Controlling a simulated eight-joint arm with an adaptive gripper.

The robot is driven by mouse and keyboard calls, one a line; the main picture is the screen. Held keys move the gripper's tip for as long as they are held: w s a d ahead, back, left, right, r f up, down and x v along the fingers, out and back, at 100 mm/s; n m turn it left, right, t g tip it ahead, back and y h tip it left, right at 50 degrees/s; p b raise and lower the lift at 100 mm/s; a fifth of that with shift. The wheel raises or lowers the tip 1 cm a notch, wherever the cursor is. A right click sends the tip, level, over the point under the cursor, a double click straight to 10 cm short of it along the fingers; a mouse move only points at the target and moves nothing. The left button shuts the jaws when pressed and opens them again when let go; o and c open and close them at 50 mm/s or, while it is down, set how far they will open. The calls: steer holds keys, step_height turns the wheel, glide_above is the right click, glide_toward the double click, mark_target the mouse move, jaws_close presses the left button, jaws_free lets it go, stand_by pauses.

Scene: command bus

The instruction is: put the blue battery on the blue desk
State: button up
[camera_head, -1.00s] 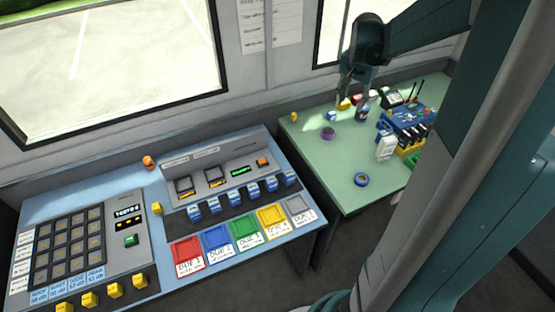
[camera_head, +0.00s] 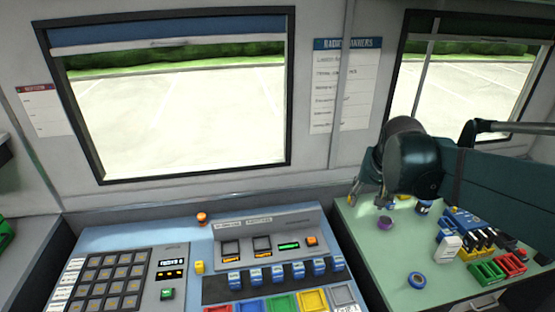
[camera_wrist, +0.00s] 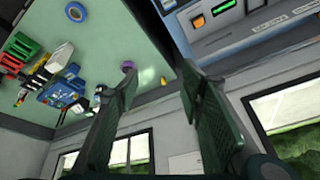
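A small blue item (camera_head: 391,204), which could be the blue battery, stands on the green table (camera_head: 385,262) behind a purple tape roll (camera_head: 385,223). It is too small to identify surely. The blue desk (camera_head: 110,240) is left of the green table and carries control panels. My gripper (camera_head: 366,200) is near the green table's back left corner, left of the blue item. In the wrist view my gripper (camera_wrist: 158,75) has its fingers spread, with nothing held between them. The left finger may hide the blue item there.
A blue tape roll (camera_head: 417,281), dark-blue bottle (camera_head: 424,207), white box (camera_head: 449,247) and red crate (camera_head: 510,264) are on the green table. Several blue units (camera_head: 277,272) line the blue desk's panel. An orange item (camera_head: 202,218) and yellow item (camera_head: 199,267) stand nearby.

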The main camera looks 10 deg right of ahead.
steer(key=s+a+f+n+t+y, duration=0.1)
steer(key=s+a+n, duration=0.5)
steer(key=s+a, duration=0.6)
steer(key=shift+s+a+f+t+y, duration=0.35)
steer(key=shift+a+t, duration=0.45)
steer(key=shift+a, duration=1.35)
steer(key=shift+o, duration=0.3)
steer(key=shift+d+r, duration=0.1)
